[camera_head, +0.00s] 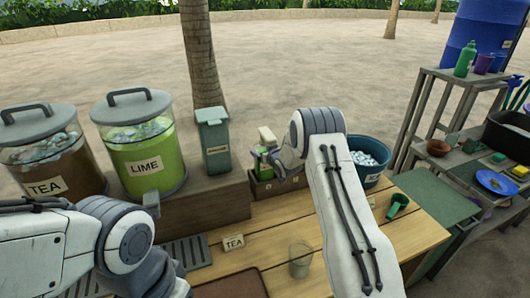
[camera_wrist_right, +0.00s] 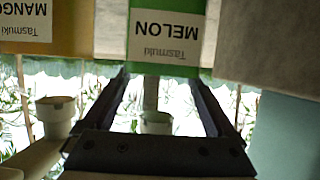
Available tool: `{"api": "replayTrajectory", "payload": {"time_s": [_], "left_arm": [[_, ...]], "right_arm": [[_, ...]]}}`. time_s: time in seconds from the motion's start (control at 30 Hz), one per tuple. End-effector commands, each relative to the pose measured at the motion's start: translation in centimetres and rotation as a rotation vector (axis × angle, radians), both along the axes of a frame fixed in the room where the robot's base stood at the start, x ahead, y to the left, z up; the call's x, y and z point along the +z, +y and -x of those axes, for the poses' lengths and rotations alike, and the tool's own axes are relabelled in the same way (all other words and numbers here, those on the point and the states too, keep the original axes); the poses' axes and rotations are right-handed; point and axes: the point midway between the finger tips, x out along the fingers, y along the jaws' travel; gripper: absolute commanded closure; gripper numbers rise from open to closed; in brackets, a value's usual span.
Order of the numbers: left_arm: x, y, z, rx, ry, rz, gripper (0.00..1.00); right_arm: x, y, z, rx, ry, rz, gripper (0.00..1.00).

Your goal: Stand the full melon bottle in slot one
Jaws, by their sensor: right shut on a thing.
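My right gripper (camera_head: 274,158) is shut on the green melon bottle (camera_head: 263,153), whose pale top shows in the head view. In the right wrist view the fingers (camera_wrist_right: 163,82) reach to either side of the bottle (camera_wrist_right: 209,60), and its MELON label (camera_wrist_right: 167,35) appears upside down. The bottle looks upright, at the wooden slotted box (camera_head: 262,191) with small tags on its front. My arm hides part of the box, so I cannot tell whether the bottle's base is inside a slot. My left arm comes in at lower left; its fingers are not visible.
A MANGO bottle (camera_wrist_right: 28,18) is beside the melon bottle in the wrist view. Tea (camera_head: 45,160) and lime (camera_head: 143,150) dispensers and a grey-green bin (camera_head: 214,140) stand left. A clear cup (camera_head: 300,260), TEA card (camera_head: 233,242) and blue ice tub (camera_head: 372,155) are near.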

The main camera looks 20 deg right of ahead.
Motion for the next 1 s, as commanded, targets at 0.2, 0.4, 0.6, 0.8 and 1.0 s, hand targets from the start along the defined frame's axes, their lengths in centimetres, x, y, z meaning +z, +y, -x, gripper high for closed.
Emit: {"api": "replayTrajectory", "payload": {"time_s": [0.2, 0.4, 0.6, 0.8, 1.0], "left_arm": [[0.0, 0.0, 0.0, 0.0, 0.0, 0.0, 0.5], [-0.3, 0.0, 0.0, 0.0, 0.0, 0.0, 0.5], [-0.6, 0.0, 0.0, 0.0, 0.0, 0.0, 0.5], [-0.9, 0.0, 0.0, 0.0, 0.0, 0.0, 0.5], [-0.9, 0.0, 0.0, 0.0, 0.0, 0.0, 0.5]], "right_arm": [[0.4, 0.0, -0.2, 0.0, -0.008, 0.001, 1.0], [0.1, 0.0, -0.2, 0.0, -0.008, 0.001, 1.0], [-0.3, 0.0, -0.2, 0.0, -0.008, 0.001, 1.0], [-0.7, 0.0, -0.2, 0.0, -0.008, 0.001, 1.0], [-0.7, 0.0, -0.1, 0.0, -0.006, 0.001, 0.0]]}}
